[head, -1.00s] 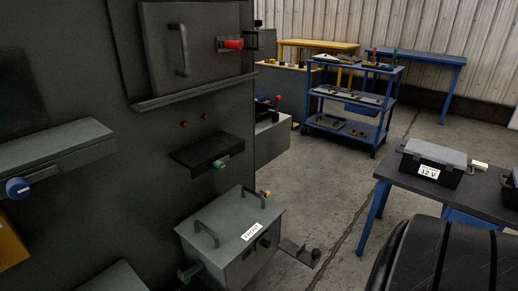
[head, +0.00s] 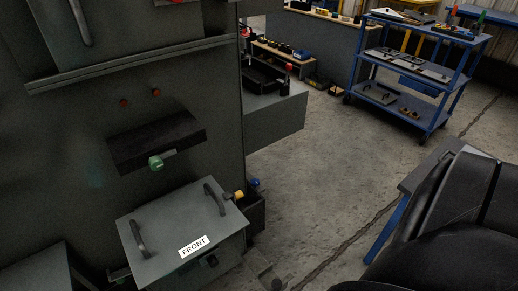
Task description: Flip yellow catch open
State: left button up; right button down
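A small yellow catch (head: 238,195) shows at the right side of the grey box marked FRONT (head: 168,238), near its back right corner. The box has two dark handles on its lid and stands low against the dark cabinet. Whether the catch is open or shut cannot be told at this size. A blue knob (head: 255,183) sits just beyond the catch. Neither gripper can be made out in the head view. A black padded shape fills the lower right and looks like part of my own body.
A dark shelf with a green knob (head: 156,163) juts from the cabinet above the box. A blue cart (head: 413,78) stands at the back right. The concrete floor (head: 310,165) between box, cart and the table at right is clear.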

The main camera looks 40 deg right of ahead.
aim_at(235, 196)
jog(key=l+u, duration=0.1)
jog(key=l, duration=0.55)
jog(key=k+l+u, duration=0.1)
jog(key=l, duration=0.5)
jog(key=k+l+u, duration=0.1)
jog(key=l, duration=0.55)
